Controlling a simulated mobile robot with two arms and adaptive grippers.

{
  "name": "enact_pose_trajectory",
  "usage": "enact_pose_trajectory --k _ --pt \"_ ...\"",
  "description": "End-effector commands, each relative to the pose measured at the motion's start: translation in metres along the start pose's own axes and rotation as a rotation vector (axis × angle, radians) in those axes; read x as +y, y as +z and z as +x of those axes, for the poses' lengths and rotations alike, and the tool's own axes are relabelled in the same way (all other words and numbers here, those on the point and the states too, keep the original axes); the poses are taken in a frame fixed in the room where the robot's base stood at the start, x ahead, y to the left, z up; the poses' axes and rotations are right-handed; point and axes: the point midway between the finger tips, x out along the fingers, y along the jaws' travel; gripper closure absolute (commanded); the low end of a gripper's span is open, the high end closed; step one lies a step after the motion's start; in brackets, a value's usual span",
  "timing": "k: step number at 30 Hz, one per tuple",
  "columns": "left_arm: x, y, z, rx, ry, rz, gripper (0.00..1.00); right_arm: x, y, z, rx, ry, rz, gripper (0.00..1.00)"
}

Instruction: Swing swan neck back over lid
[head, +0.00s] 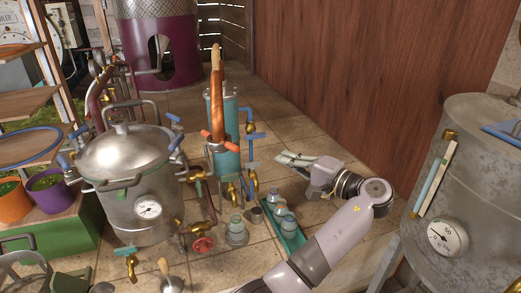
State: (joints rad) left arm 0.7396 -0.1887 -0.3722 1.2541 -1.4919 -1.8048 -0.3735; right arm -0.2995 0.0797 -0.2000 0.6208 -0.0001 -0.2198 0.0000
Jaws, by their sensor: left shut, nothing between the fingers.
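The steel still pot (140,205) stands at the left with its domed lid (125,150) on top. A copper pipe with a pale wooden-looking upper end (216,105), which looks like the swan neck, rises in front of the teal condenser column (226,155), to the right of the lid and apart from it. Orange-red grips (233,147) show near its lower end. My left gripper (281,157) is shut and empty, right of the column and pointing left, apart from the pipe. Its fingertips are small in view. My right gripper is not in view.
A teal tray (293,240) with jars stands on the tiled floor below my left gripper. A grey metal tank (480,180) with a gauge stands at the right. A brown wooden wall (370,70) closes the back right. Clear tiles lie behind the column.

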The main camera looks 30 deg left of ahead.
Motion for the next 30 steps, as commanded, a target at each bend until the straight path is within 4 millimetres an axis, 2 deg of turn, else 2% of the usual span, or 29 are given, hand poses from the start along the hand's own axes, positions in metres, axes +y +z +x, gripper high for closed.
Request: enact_pose_trajectory --k 5,15,21,30 --pt "-0.003 0.001 0.028 -0.003 -0.002 0.004 1.0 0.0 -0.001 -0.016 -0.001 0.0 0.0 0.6" --pt "-0.003 0.0 0.101 -0.002 -0.001 0.005 1.0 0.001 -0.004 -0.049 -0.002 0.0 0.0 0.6" --pt "-0.001 0.021 0.118 0.001 0.001 0.005 1.0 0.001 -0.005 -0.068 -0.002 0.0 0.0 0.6" --pt "0.003 0.028 0.124 0.003 0.002 0.004 1.0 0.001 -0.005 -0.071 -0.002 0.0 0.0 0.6"
